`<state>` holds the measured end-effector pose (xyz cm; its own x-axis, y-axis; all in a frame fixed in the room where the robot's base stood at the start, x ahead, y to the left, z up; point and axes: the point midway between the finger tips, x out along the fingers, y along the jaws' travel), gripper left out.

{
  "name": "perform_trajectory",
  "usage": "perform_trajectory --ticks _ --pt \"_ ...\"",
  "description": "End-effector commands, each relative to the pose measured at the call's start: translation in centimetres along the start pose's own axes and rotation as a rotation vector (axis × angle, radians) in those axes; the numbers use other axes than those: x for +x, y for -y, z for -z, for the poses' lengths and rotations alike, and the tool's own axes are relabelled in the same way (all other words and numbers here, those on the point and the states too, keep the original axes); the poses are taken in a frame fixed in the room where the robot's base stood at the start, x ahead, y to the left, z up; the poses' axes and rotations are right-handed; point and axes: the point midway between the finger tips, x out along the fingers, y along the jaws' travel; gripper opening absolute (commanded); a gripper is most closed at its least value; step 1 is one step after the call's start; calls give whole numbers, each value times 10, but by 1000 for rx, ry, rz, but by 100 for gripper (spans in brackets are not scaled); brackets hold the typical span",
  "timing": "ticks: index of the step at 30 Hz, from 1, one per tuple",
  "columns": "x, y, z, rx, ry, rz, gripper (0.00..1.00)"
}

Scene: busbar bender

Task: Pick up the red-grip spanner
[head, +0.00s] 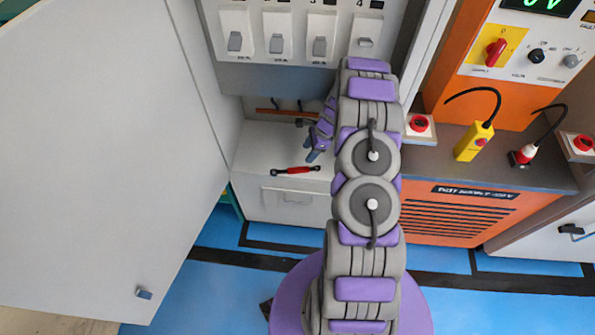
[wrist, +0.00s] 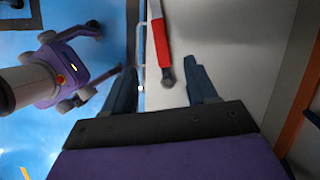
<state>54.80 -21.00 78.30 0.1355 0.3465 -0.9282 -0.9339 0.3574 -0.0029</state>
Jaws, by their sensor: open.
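The red-grip spanner (head: 296,170) lies on the light grey cabinet ledge, roughly left to right in the head view. It has a red middle and dark ends. In the head view my gripper (head: 313,150) is above and to the right of the spanner, partly hidden by my arm. The spanner's far end is cut off in the wrist view.
A grey cabinet with several switches (head: 320,46) stands behind the ledge (head: 258,150). A large open door (head: 90,140) is at the left. An orange test unit (head: 450,215) at the right carries a yellow pendant (head: 473,142). A copper-coloured bar (head: 285,113) runs behind the ledge.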

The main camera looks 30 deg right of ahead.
Motion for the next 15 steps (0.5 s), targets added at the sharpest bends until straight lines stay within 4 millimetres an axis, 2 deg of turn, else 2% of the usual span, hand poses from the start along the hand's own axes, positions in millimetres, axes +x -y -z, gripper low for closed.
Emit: perform_trajectory --ticks 1,6,9,15 --pt "13 -1 3 2 3 -5 57" --pt "42 3 10 3 13 -4 57" --pt "53 4 13 5 17 -5 57" --pt "62 2 8 3 14 -5 57"
